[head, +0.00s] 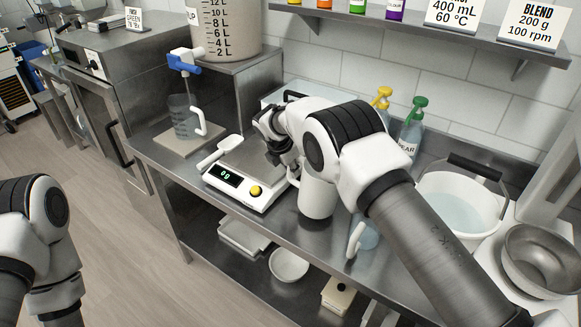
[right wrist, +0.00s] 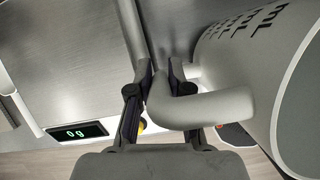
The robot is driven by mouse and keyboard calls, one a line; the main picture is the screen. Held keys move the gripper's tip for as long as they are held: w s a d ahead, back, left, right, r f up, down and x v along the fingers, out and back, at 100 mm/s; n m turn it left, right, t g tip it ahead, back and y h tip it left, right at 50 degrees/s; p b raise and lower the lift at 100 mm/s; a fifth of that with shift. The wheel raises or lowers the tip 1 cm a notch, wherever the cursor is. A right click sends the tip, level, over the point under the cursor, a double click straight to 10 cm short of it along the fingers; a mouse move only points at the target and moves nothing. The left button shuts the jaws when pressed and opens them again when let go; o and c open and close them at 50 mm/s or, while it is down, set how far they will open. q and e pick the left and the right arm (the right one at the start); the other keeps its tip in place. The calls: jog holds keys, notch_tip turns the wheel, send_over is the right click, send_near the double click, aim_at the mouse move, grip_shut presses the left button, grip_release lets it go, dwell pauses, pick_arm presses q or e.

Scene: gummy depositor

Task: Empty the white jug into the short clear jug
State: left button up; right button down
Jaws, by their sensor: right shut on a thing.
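The white jug (head: 317,198) is at the front of the steel bench in the head view, just right of the scale, and looks about upright. My right gripper (head: 284,153) is shut on its handle; in the right wrist view the fingers (right wrist: 164,88) close on the handle (right wrist: 215,107), beside the jug's marked wall (right wrist: 245,70). A clear jug with a pale handle (head: 356,238) stands at the bench's front edge, partly hidden by my right arm. Another clear jug (head: 184,117) stands under the blue tap. I cannot tell which is the short one. My left gripper is out of view.
The white scale (head: 257,198) reads 0 g; a white scoop (head: 218,152) lies at its left edge. Yellow-topped and green-topped bottles (head: 411,130) stand behind my arm. A white bucket (head: 462,205) of liquid and a steel bowl (head: 545,258) are at the right.

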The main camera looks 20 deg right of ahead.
jog(key=shift+r, duration=0.25)
jog(key=shift+d+r+t+y, duration=0.15)
jog(key=shift+r+t+y, duration=0.25)
jog(key=shift+r, duration=0.05)
jog(key=shift+s+d+r+t+b, duration=0.1)
jog(key=shift+s+r+t+b, duration=0.1)
jog(key=shift+r+t+b, duration=0.3)
jog(key=shift+f, duration=0.1)
jog(key=shift+w+g, duration=0.1)
jog(key=shift+g, duration=0.2)
jog(key=shift+s+d+r+m+t+y, duration=0.15)
jog(key=shift+s+r+m+t+y, duration=0.2)
jog(key=shift+r, duration=0.2)
jog(key=shift+s+d+r+t+y, duration=0.1)
jog(key=shift+s+r+t+y, duration=0.05)
jog(key=shift+r+t, duration=0.15)
jog(key=shift+s+d+r+t+y, duration=0.1)
jog(key=shift+r+t, duration=0.05)
jog(key=shift+r, duration=0.2)
